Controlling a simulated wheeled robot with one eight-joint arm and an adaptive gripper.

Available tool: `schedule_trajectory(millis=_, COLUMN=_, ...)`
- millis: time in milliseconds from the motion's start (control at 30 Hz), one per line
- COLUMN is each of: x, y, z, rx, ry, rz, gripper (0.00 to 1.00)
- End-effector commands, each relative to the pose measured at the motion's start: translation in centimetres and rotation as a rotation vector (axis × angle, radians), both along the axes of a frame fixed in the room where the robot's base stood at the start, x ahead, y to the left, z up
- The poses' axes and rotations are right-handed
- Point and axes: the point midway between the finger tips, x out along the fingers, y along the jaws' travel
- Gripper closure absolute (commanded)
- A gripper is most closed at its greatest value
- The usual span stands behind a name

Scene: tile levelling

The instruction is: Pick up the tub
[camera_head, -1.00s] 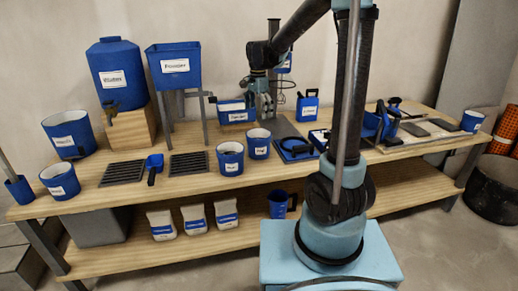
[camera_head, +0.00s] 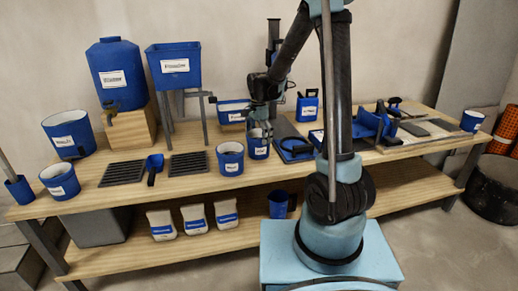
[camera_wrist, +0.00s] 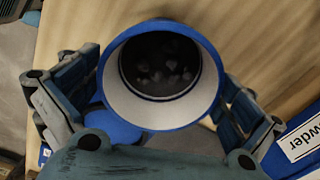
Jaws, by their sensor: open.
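The tub (camera_head: 257,147) is a small blue round container with a white label, standing upright on the tabletop. In the wrist view the tub (camera_wrist: 118,92) is seen from above, with a blue rim, white inner wall and dark, lumpy contents. My gripper (camera_head: 260,127) is at the tub's top in the head view. In the wrist view my gripper (camera_wrist: 158,98) is open, with one finger on each side of the tub. I cannot tell whether the fingers touch it. The tub's lower part is hidden in the wrist view.
A slightly larger blue tub (camera_head: 230,158) stands close on the left. A blue bin (camera_head: 233,106) is behind. A dark tray with a blue tool (camera_head: 293,149) lies to the right. A blue scoop (camera_head: 153,166) and black grates (camera_head: 188,164) lie further left.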

Motion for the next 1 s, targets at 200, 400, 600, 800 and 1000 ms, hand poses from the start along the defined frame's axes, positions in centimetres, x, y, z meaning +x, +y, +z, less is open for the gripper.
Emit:
schedule_trajectory(millis=200, x=0.3, y=-0.1, z=-2.8, rx=0.000, ry=0.000, rz=0.000, gripper=0.00)
schedule_trajectory(millis=400, x=0.2, y=-0.1, z=-4.0, rx=0.000, ry=0.000, rz=0.000, gripper=0.00)
schedule_trajectory(millis=600, x=0.2, y=-0.1, z=-4.0, rx=0.000, ry=0.000, rz=0.000, gripper=0.00)
schedule_trajectory(millis=800, x=0.2, y=-0.1, z=-4.0, rx=0.000, ry=0.000, rz=0.000, gripper=0.39)
schedule_trajectory(millis=1000, x=0.2, y=-0.1, z=-4.0, rx=0.000, ry=0.000, rz=0.000, gripper=0.70)
